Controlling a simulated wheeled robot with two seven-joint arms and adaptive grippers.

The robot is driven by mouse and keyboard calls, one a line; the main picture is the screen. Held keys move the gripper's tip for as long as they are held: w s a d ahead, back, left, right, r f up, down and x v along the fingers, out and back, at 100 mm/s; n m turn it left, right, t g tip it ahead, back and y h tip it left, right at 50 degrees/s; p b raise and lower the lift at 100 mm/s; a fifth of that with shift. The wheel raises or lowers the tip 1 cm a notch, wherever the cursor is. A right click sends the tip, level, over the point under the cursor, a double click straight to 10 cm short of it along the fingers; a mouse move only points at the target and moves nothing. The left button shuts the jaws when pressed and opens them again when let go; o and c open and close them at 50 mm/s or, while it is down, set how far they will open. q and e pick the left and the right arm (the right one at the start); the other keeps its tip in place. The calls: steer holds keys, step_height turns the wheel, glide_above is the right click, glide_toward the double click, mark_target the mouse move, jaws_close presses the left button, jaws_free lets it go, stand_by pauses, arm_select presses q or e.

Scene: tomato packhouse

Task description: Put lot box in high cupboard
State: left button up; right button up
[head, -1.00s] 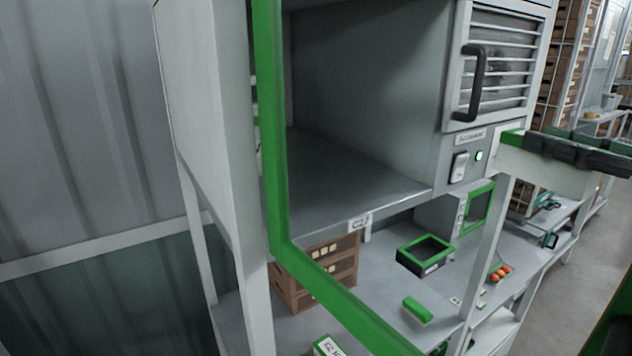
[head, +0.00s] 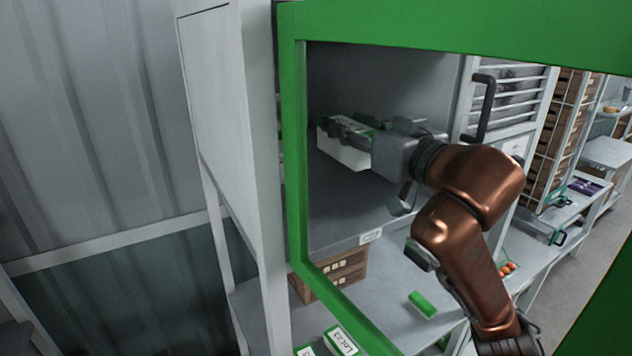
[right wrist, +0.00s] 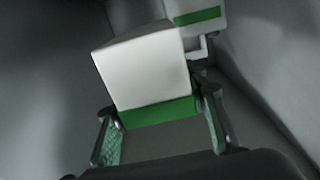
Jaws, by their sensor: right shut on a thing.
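The lot box is white with green on it. In the head view the lot box (head: 340,151) is inside the open high cupboard (head: 345,205), above its grey floor. My right gripper (head: 352,133) is shut on it, with the copper arm reaching in from the lower right. In the right wrist view the box (right wrist: 145,70) sits between the two fingers (right wrist: 160,135), its green band nearest the palm. I cannot tell whether it touches the cupboard floor. Another white piece with a green band (right wrist: 197,17) shows beyond it. My left gripper is not in view.
A large green frame (head: 291,160) stands in the foreground around the view of the cupboard. A louvred door with a dark handle (head: 485,105) is to the right. Below are a bench with a brown crate (head: 345,268), white-green boxes (head: 341,341) and a green block (head: 422,305).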

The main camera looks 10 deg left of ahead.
step_height(320, 180, down, 10)
steer(key=shift+f, duration=0.1)
stand_by(0.4)
steer(key=shift+a, duration=0.1)
steer(key=o, duration=1.3)
steer(key=shift+o, duration=0.2)
steer(key=b+v, duration=0.1)
steer(key=v, duration=1.1)
